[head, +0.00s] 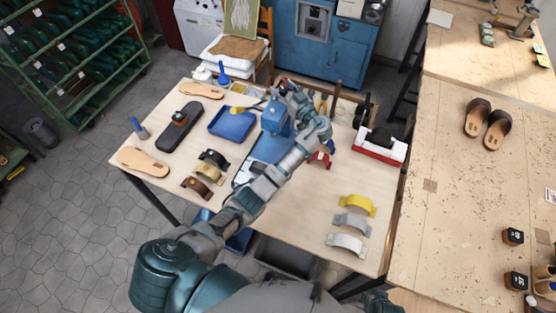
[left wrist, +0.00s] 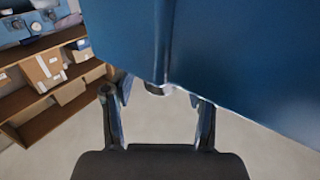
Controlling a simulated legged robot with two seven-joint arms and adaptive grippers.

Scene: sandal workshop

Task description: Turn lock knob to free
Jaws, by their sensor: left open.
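A blue machine (head: 277,119) stands on a blue base near the middle of the wooden table. In the left wrist view its blue body (left wrist: 240,55) fills the upper right. A small grey, rounded part, seemingly the lock knob (left wrist: 158,89), shows at the lower edge of that body. My left gripper (left wrist: 159,95) is open, with one finger on each side of the knob; whether either touches it I cannot tell. In the head view my left gripper (head: 287,91) is at the far side of the machine, and the knob is hidden there. My right gripper is not in view.
The table holds a blue tray (head: 232,123), a dark sole (head: 179,126), tan insoles (head: 144,161), coloured straps (head: 357,206) and a red-and-white box (head: 379,146). A second bench (head: 450,200) stands at right.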

